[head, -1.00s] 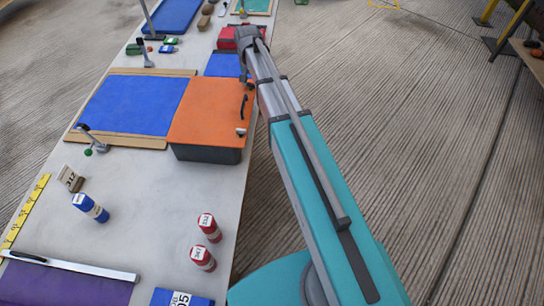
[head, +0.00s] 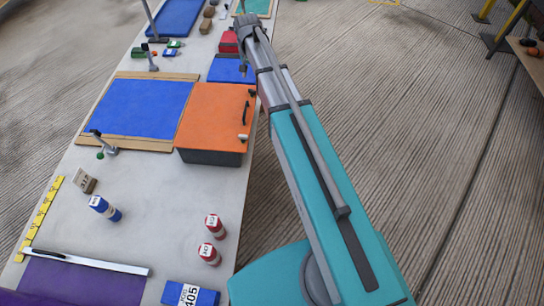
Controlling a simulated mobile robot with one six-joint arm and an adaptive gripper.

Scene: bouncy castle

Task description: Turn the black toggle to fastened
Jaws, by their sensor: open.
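An orange-lidded box (head: 212,112) with dark sides stands on the table's right edge. A black curved handle (head: 245,112) is on its lid near the right side. A small dark piece (head: 252,92) sits at the lid's far right corner, and a pale-tipped one (head: 243,138) at its near right corner. I cannot tell which is the black toggle, or its position. My gripper (head: 243,68) hangs at the arm's far end, beyond the box and over the blue panel (head: 229,70). It is small in view, with open jaws and nothing visible in them.
A blue panel in a wooden frame (head: 112,139) lies left of the box, with a dark-handled lever (head: 105,144) at its near edge. Blue (head: 105,208) and red bottles (head: 215,227) stand nearer. A red case (head: 228,42) is beyond.

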